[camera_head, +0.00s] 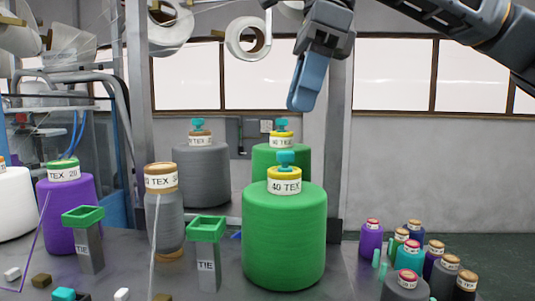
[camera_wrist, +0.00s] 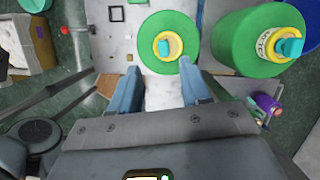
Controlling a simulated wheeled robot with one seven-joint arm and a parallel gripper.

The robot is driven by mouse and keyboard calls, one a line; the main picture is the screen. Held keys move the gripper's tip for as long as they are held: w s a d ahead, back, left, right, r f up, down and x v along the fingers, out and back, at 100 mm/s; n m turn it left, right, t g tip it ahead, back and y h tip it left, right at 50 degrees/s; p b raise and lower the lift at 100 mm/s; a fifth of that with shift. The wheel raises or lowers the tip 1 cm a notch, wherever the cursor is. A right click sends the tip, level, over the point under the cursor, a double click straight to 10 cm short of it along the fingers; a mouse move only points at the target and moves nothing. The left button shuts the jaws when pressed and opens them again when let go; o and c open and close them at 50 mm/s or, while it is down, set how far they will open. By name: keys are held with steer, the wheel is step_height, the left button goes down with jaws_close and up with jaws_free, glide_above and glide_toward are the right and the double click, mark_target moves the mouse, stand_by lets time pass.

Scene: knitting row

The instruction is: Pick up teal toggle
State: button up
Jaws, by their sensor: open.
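Teal toggles stand upright on the yellow-collared tops of two green yarn cones. In the head view one toggle (camera_head: 286,158) is on the front green cone (camera_head: 284,238), labelled 40 TEX. Another toggle (camera_head: 281,124) is on the green cone (camera_head: 265,163) behind it, and a third (camera_head: 197,123) tops a grey cone (camera_head: 201,171). My gripper (camera_head: 302,102) hangs above the cones, apart from them. In the wrist view my gripper (camera_wrist: 160,82) is open and empty, its blue fingers spread below one toggle (camera_wrist: 163,48). A second toggle (camera_wrist: 289,47) shows at the right.
A purple cone (camera_head: 67,210), a narrow grey spool (camera_head: 165,220) and two green-rimmed TIE holders (camera_head: 207,250) (camera_head: 90,250) stand left on the table. Small spools (camera_head: 409,257) cluster at the right. A metal post (camera_head: 140,110) rises left of the cones.

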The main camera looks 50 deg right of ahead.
mark_target(285, 158)
steer(key=x, duration=0.2)
steer(key=b+x, duration=0.1)
steer(key=x, duration=0.4)
steer(key=shift+w+d+f, duration=0.15)
steer(key=shift+w+f, duration=0.05)
steer(key=shift+f, duration=0.25)
steer(key=shift+r, duration=0.1)
jaws_close()
